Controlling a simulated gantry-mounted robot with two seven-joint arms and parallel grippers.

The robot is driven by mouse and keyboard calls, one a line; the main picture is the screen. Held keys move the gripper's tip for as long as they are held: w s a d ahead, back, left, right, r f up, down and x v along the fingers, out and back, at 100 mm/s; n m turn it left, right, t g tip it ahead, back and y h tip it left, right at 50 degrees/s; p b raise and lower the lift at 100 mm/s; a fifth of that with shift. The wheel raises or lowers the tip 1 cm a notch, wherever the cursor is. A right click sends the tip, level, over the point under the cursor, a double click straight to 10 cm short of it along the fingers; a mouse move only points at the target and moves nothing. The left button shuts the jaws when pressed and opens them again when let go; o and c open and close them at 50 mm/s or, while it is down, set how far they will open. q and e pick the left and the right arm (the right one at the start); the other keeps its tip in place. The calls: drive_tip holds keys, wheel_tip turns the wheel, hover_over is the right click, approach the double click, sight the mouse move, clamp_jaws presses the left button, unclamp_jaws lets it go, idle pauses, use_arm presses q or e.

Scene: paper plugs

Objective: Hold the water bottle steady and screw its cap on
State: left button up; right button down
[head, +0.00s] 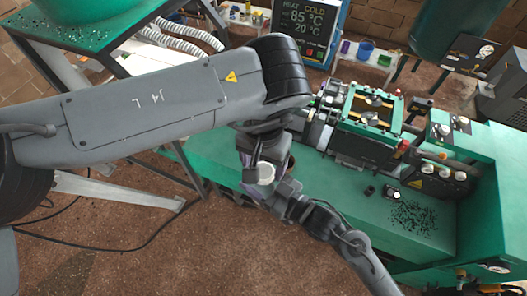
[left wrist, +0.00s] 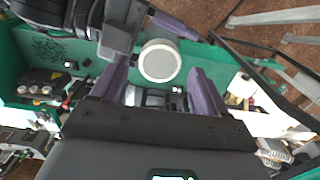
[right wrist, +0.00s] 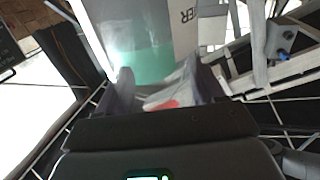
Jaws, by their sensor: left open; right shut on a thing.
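The white round cap (left wrist: 159,60) shows face-on in the left wrist view, between the purple fingers of my left gripper (left wrist: 160,82) near their tips, with gaps at both sides. In the head view the cap (head: 266,173) is a small white disc beside my left gripper (head: 256,166). My left gripper is open. My right gripper (head: 280,193) is just below it and shut on the water bottle. In the right wrist view the pale, greenish bottle (right wrist: 140,40) with dark lettering rises beyond the fingers. Whether the cap is seated on the bottle cannot be told.
A green bench (head: 345,200) with a machine (head: 370,115) lies to the right, with scattered black pellets (head: 412,215) on it. A display (head: 307,30) stands behind. A green table (head: 75,25) is at the upper left. The floor in front is open.

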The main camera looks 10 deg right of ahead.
sight(263, 189)
use_arm(q)
drive_tip(key=shift+f, duration=1.15)
drive_tip(key=c, duration=1.2)
drive_tip(key=m, duration=0.6)
drive_tip(key=shift+m, duration=0.4)
drive_tip(key=m, duration=0.4)
drive_tip(key=shift+m, duration=0.4)
drive_tip(key=shift+c, duration=0.2)
drive_tip(key=o, duration=1.3)
drive_tip(key=shift+c, duration=0.2)
